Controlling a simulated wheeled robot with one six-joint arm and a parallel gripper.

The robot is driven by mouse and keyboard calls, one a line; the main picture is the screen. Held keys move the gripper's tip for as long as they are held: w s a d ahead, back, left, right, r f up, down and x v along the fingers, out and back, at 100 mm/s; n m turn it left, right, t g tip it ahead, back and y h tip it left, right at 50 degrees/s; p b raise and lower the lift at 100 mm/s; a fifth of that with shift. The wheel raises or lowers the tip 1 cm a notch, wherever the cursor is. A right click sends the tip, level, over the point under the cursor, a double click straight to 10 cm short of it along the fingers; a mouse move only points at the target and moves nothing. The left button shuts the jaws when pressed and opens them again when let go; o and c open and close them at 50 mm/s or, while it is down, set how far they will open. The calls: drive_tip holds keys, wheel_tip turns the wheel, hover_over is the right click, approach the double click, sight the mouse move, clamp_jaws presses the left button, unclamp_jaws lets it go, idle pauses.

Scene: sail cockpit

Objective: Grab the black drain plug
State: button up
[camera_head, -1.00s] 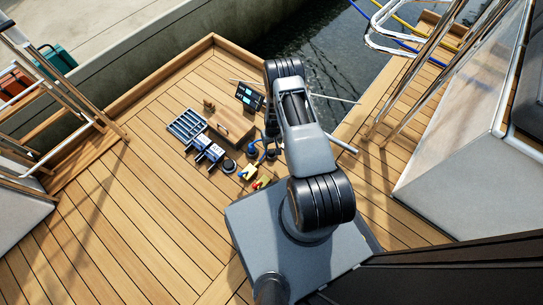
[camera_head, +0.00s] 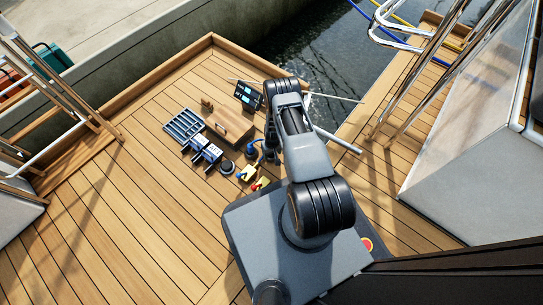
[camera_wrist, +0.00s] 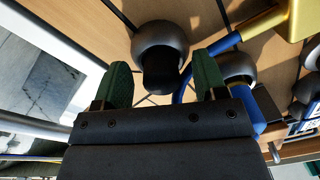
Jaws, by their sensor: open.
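A dark round piece with a black knob (camera_wrist: 160,50), which looks like the drain plug, stands on the deck in the wrist view. My gripper (camera_wrist: 163,70) has green fingers, spread apart. The knob shows between the fingertips, with space on both sides; I cannot tell how far it is in depth. In the head view my arm covers the gripper and most of this spot. A second dark round piece (camera_wrist: 238,66) with a blue hose stands close to the right finger in the wrist view.
A yellow piece (camera_wrist: 284,20) lies at the wrist view's upper right. In the head view, a wooden box (camera_head: 230,125), a blue-grey grate (camera_head: 184,126), a black disc (camera_head: 227,166) and a dark display (camera_head: 248,96) stand nearby.

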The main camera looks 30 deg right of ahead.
drive_tip(key=c, duration=1)
